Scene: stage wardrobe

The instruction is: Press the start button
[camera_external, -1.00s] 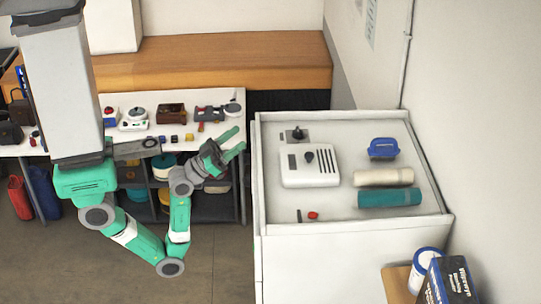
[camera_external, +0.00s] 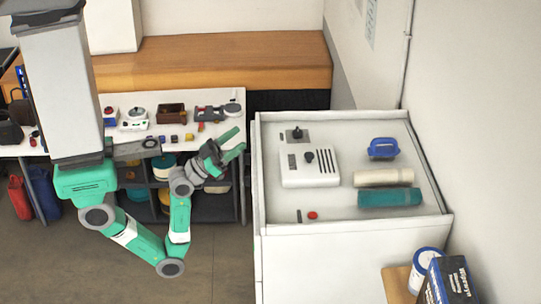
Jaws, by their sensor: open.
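A small red button (camera_external: 313,215) sits on the front part of the white cabinet top, beside a small dark upright piece (camera_external: 299,215). A white box with a red top (camera_external: 110,115) stands on the white table at the left. No label is readable, so I cannot tell which is the start button. My gripper (camera_external: 236,142) is open and empty, its green fingers pointing right, near the table's right end and left of the cabinet. It is apart from both red parts.
The cabinet top (camera_external: 340,217) has a raised rim. It holds a white panel with a dark knob (camera_external: 311,170), another knob on a grey plate (camera_external: 297,134), a blue-handled item (camera_external: 382,148), a cream roll (camera_external: 384,177) and a teal roll (camera_external: 390,197). Small items crowd the table.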

